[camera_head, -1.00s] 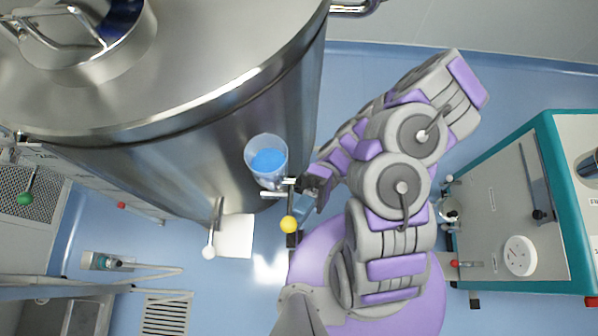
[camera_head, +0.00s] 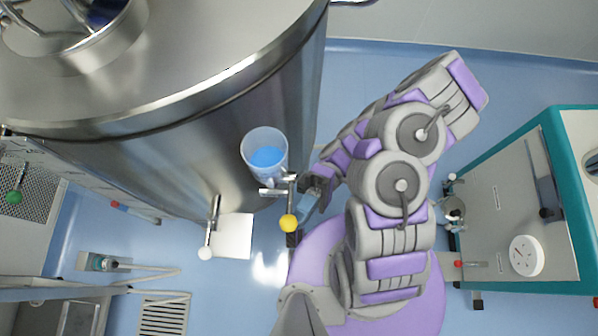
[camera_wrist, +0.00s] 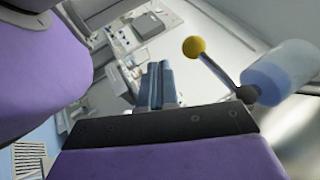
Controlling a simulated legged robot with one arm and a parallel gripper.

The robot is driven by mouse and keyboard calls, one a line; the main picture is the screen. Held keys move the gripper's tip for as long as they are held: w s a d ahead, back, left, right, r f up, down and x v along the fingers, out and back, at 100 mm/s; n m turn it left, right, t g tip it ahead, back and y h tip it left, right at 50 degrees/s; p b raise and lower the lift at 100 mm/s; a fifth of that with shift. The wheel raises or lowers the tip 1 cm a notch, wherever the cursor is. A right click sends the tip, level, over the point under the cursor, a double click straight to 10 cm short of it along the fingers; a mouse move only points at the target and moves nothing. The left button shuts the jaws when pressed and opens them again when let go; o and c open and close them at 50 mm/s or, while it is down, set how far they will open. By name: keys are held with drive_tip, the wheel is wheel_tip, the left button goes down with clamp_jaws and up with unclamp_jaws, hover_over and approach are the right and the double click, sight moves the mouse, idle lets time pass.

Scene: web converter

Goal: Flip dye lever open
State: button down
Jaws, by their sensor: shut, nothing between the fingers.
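The dye lever is a short dark rod with a yellow ball knob (camera_head: 288,222), at the side of the big steel tank. Its rod points toward the bottom of the head view. A clear cup with blue dye (camera_head: 265,155) sits beside the lever's pivot. My gripper (camera_head: 308,204) is shut and empty, just right of the lever rod. In the wrist view, the closed fingers (camera_wrist: 155,85) are left of the yellow knob (camera_wrist: 194,47), with a visible gap between. The blue dye cup (camera_wrist: 283,72) is at the right there. Contact with the lever is unclear in the head view.
The steel tank (camera_head: 190,150) fills the upper left. A second lever with a white knob (camera_head: 205,253) hangs left of the dye lever, by a white square plate (camera_head: 233,236). A teal-edged cabinet (camera_head: 520,200) with a gauge stands right.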

drive_tip(key=v, duration=1)
drive_tip(key=shift+w+d+f, duration=0.15)
drive_tip(key=shift+w, duration=0.1)
idle(0.7)
wheel_tip(320, 180, up, 10)
drive_tip(key=s+m+t+h, duration=0.2)
drive_tip(key=s+t+h, duration=0.1)
drive_tip(key=t+h, duration=0.45)
drive_tip(key=s+d+r+m+t+h, duration=0.3)
drive_tip(key=d+m+t, duration=0.4)
drive_tip(key=t, duration=0.3)
drive_tip(key=shift+d+r+m+h, duration=0.3)
drive_tip(key=shift+d+r+h, duration=0.15)
drive_tip(key=shift+d+r, duration=0.35)
